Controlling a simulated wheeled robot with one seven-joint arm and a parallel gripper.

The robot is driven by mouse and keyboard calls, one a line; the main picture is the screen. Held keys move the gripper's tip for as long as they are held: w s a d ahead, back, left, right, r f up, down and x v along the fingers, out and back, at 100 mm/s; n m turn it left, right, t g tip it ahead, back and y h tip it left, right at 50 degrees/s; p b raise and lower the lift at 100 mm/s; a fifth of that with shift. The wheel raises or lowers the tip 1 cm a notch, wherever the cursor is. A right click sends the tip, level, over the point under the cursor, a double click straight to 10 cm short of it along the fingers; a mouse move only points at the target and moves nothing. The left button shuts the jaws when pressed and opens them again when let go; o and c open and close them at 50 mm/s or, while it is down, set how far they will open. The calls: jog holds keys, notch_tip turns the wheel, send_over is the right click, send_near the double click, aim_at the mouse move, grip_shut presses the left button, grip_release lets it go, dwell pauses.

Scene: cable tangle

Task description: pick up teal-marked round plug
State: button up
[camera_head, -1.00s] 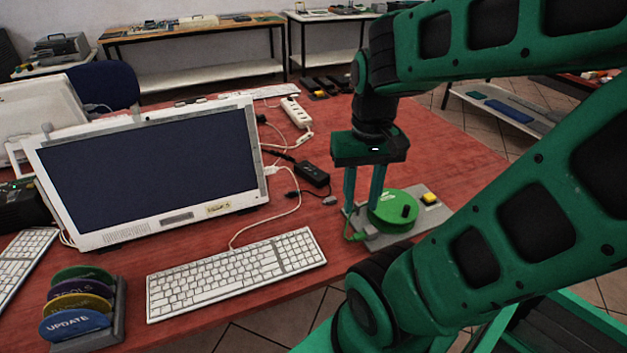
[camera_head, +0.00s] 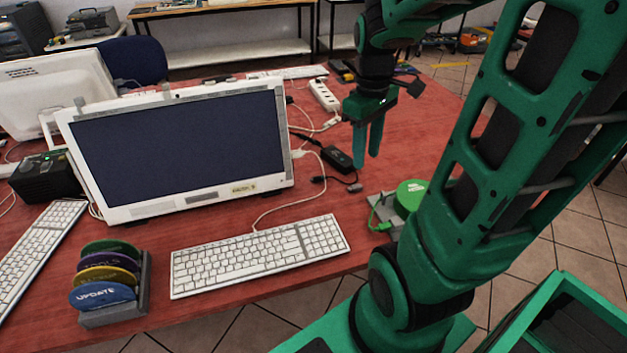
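My gripper (camera_head: 366,160) hangs fingers-down over the red table, right of the monitor. Its two green fingers look apart, with nothing seen between them. Just left of and behind the fingers lies a black adapter box (camera_head: 337,158) with cables. A small grey cable end (camera_head: 355,187) lies on the table just in front of the fingers, and a small black cable end (camera_head: 318,179) lies to the left. No teal mark is clear on either, so I cannot tell which is the teal-marked round plug. The gripper appears above the table, apart from these ends.
A green disc (camera_head: 410,194) sits on a grey base (camera_head: 381,210), partly hidden by my arm. A white keyboard (camera_head: 262,254), a monitor (camera_head: 185,150), a power strip (camera_head: 324,95) and a rack of coloured discs (camera_head: 146,290) stand around. Bare red table lies right of the adapter.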

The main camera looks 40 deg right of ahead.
jog(key=w+f+n, duration=0.4)
jog(key=w+n, duration=0.2)
jog(key=w, duration=0.2)
jog(key=w+f+n, duration=0.4)
jog(key=w+n, duration=0.2)
jog(key=w, duration=0.2)
send_over(320, 175)
jog(key=shift+y, duration=0.3)
jog(key=f, duration=0.3)
jog(key=s+f, duration=0.1)
jog(key=f, duration=0.1)
jog(key=shift+d+f, duration=0.1)
jog(key=shift+d, duration=0.15)
jog(key=shift+w+a+f, duration=0.15)
jog(key=shift+f, duration=0.7)
jog(key=shift+w+a+f, duration=0.1)
jog(key=shift+w+f, duration=0.05)
jog(key=shift+f, duration=0.75)
jog(key=shift+w+a+f, duration=0.15)
jog(key=shift+f, duration=0.7)
grip_shut()
